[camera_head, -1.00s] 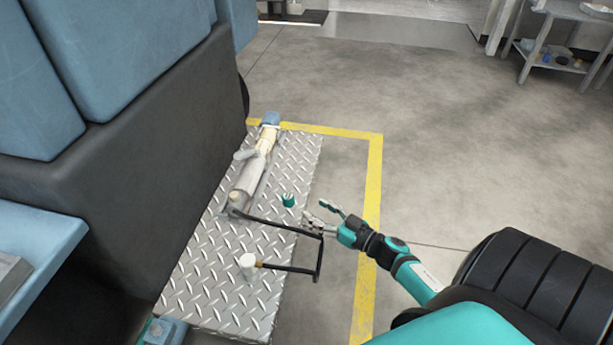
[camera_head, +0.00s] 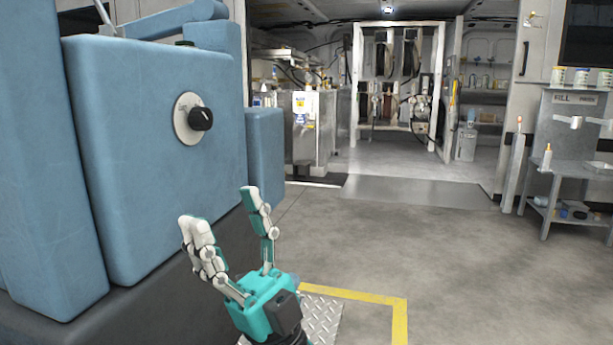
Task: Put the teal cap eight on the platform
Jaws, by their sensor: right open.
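My right gripper (camera_head: 221,206) is raised in front of the blue machine, with its fingers pointing up and spread apart. It is open, and I see nothing between the fingers. A corner of the diamond-plate platform (camera_head: 326,316) shows at the bottom, behind and below the gripper; the rest of it is hidden or out of frame. No teal cap can be made out in the current view. My left gripper is not in view.
The blue machine (camera_head: 150,130) with a black knob (camera_head: 201,118) fills the left side. A yellow floor line (camera_head: 365,297) borders the platform corner. Open concrete floor lies at centre right. A grey metal workbench (camera_head: 565,175) stands at the right, and reels (camera_head: 385,55) hang in a rack at the back.

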